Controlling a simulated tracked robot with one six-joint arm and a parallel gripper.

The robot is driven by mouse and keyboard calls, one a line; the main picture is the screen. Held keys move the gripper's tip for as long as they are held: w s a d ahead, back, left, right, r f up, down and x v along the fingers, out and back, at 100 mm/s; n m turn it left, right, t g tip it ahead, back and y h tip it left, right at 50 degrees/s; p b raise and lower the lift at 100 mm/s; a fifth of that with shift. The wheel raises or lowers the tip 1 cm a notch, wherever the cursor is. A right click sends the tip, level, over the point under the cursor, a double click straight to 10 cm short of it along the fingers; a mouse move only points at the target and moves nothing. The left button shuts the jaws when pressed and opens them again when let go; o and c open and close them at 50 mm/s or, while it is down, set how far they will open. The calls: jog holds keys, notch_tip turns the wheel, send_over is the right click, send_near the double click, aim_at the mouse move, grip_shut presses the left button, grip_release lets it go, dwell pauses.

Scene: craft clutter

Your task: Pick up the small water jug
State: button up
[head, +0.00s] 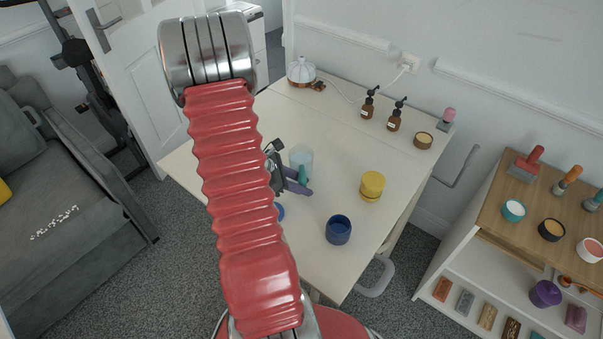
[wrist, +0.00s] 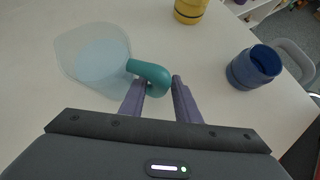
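The small water jug (wrist: 92,50) is translucent pale blue with a teal handle (wrist: 152,73). It stands on the pale table, and in the head view the jug (head: 301,158) is partly hidden by my gripper. My gripper (wrist: 161,82) has purple fingers, spread apart with a clear gap between them. The handle lies at the fingertips, its near end by the gap; I cannot tell whether they touch. In the head view my gripper (head: 301,184) is low beside the handle.
A dark blue cup (head: 338,230) and a yellow jar (head: 371,186) stand right of the jug on the table (head: 240,130). Two brown pump bottles (head: 394,118) and a small bowl (head: 423,141) are at the back. A shelf unit (head: 480,210) is to the right.

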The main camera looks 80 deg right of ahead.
grip_shut()
dwell(0.3)
jog(key=shift+r, duration=0.3)
dwell(0.4)
jog(key=shift+r, duration=4.6)
jog(key=shift+r, duration=0.15)
